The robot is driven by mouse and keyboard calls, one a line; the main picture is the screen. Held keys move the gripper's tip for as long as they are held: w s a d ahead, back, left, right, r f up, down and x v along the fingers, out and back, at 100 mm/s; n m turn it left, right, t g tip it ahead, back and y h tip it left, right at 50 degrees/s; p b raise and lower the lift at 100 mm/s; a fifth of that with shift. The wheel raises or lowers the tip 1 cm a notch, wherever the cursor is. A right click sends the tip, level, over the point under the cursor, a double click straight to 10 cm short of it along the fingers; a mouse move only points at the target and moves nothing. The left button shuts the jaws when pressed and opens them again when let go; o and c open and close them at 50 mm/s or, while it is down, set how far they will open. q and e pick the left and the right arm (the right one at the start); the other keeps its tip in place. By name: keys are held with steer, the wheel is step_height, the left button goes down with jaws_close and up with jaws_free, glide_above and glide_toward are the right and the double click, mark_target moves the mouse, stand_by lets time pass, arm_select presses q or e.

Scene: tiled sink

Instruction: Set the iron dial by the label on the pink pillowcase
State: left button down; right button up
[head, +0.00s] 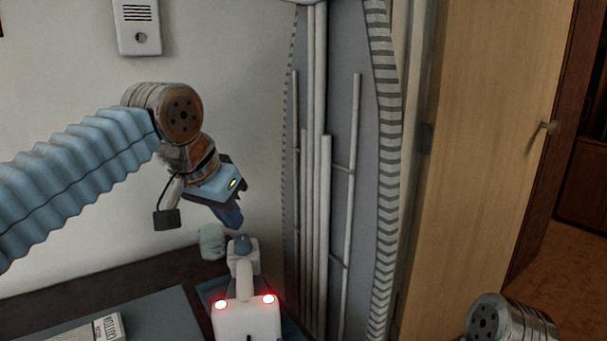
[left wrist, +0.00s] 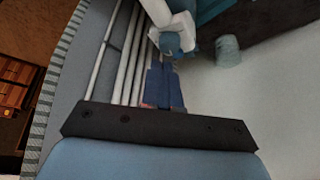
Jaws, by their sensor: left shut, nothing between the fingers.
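A white iron-like appliance (head: 247,315) with two glowing red lights stands at the bottom middle of the head view. A round blue knob (head: 243,243), likely the dial, sits on its far end and also shows in the left wrist view (left wrist: 170,42). My left gripper (head: 232,216) is shut and empty, pointing down just above and left of the knob, apparently apart from it. Its blue fingers (left wrist: 163,88) are together in the left wrist view. A white label or card (head: 106,328) has dark print, seemingly "COTTON", upside down. No pink cloth shows. My right gripper is out of view.
A small pale blue-grey cup-like object (head: 212,242) stands beside the knob, near the wall. Vertical pipes (head: 325,230) on a grey panel rise close on the right. A teal board or mat (head: 160,315) lies at the lower left. A wooden door (head: 490,150) is farther right.

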mark_target(242, 259)
arm_select(q)
step_height(242, 259, down, 7)
steer(key=b, duration=0.5)
steer(key=shift+r, duration=0.2)
steer(key=shift+w+r, duration=0.1)
